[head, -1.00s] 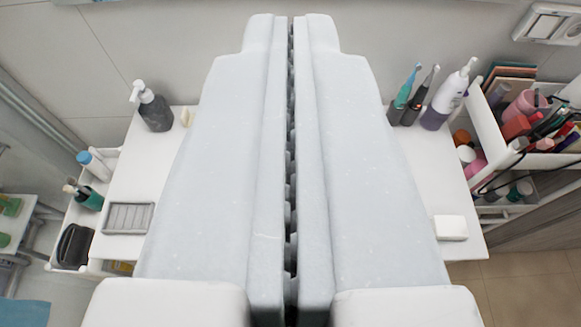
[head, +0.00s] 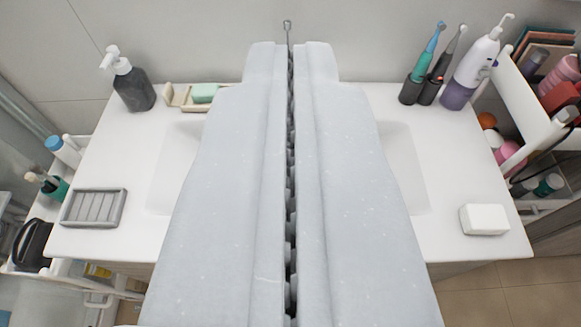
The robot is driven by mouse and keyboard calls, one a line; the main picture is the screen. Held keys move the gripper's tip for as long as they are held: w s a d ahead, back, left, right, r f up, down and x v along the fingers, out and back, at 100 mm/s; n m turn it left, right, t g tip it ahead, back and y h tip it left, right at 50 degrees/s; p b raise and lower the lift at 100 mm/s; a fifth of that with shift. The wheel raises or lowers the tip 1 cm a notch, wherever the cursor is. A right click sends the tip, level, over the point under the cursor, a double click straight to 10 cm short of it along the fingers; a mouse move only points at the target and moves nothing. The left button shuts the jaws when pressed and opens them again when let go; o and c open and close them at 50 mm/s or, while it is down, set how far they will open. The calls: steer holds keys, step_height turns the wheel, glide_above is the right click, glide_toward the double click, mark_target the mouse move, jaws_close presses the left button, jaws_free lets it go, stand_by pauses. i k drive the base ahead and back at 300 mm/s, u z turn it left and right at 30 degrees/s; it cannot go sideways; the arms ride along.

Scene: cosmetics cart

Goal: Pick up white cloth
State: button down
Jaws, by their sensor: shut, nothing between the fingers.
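My gripper (head: 290,60) fills the middle of the head view. Its two long pale fingers are shut against each other, with nothing between them. It is above the white counter (head: 90,235) and hides the middle of the basin (head: 410,170). A small white block-like thing (head: 484,219) lies at the counter's front right corner, to the right of my gripper and apart from it. It could be a folded white cloth, but I cannot tell. No other white cloth shows.
A dark pump bottle (head: 134,88), a green soap in a dish (head: 204,93) and a grey ribbed tray (head: 95,208) are on the left. Toothbrushes (head: 424,75) and a white-purple pump bottle (head: 474,68) stand back right. A loaded white cart (head: 522,95) is at the right edge.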

mark_target(476, 219)
steer(key=z, duration=0.7)
steer(key=k, duration=0.75)
steer(key=z, duration=0.25)
steer(key=i, duration=0.5)
steer(key=z, duration=0.05)
